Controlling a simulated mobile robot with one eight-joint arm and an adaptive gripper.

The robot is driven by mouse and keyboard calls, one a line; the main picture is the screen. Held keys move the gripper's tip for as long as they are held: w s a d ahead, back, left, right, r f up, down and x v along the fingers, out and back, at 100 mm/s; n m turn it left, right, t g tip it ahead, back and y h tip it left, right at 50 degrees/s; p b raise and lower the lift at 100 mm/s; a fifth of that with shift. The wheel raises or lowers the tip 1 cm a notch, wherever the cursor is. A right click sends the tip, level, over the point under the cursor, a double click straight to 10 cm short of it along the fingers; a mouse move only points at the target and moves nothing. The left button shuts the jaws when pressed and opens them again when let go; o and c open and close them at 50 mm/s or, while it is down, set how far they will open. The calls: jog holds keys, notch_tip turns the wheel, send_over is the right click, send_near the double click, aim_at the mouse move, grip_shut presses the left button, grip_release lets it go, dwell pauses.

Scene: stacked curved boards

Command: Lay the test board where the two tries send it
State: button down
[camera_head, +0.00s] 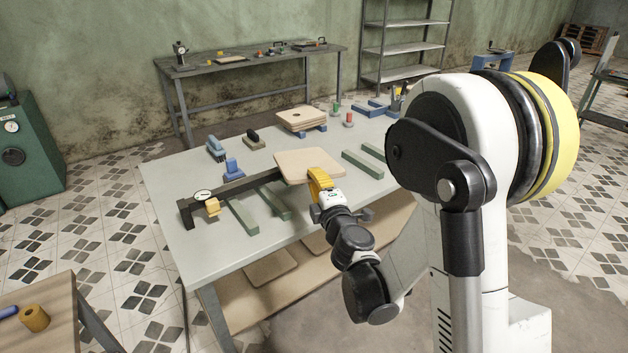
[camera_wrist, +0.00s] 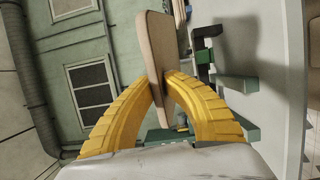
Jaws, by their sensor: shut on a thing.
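My gripper (camera_head: 318,184) has its yellow fingers shut on the near edge of a pale wooden board (camera_head: 304,162), out over the table (camera_head: 175,185). In the wrist view the board (camera_wrist: 152,45) is seen edge-on between the fingertips (camera_wrist: 160,84). In the head view it looks roughly level; I cannot tell its curve. A stack of similar boards (camera_head: 302,117) rests on blue supports at the back of the table. A dark beam with a dial gauge (camera_head: 203,195) stands at left, its right end running toward the held board. Whether they touch is unclear.
Green bars lie in two pairs, one left (camera_head: 243,217) and one right (camera_head: 362,165) of the held board. Blue blocks (camera_head: 234,169) and a dark-topped block (camera_head: 254,138) stand behind the beam. Small green and red pieces (camera_head: 349,119) stand beside the stack. Boards (camera_head: 270,267) lie on the lower shelf.

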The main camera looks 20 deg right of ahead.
jog(key=w+d+f+n+y+b, duration=0.1)
jog(key=w+d+f+y, duration=0.1)
jog(key=d, duration=0.5)
jog(key=w+d+f+n+t+y+b, duration=0.1)
jog(key=w+d+f+y, duration=0.1)
jog(key=d+f, duration=0.2)
jog(key=w+d+f+n+y+b, duration=0.1)
jog(key=w+d+f+y, duration=0.1)
jog(key=d, duration=0.7)
jog(key=shift+w+d+f+n+t+y, duration=0.3)
jog(key=shift+w+d+f+n+y, duration=0.1)
jog(key=shift+f, duration=0.15)
jog(key=shift+f+b, duration=0.95)
jog(key=shift+f, duration=2.9)
jog(key=shift+f, duration=0.6)
jog(key=c, duration=1.6)
grip_release()
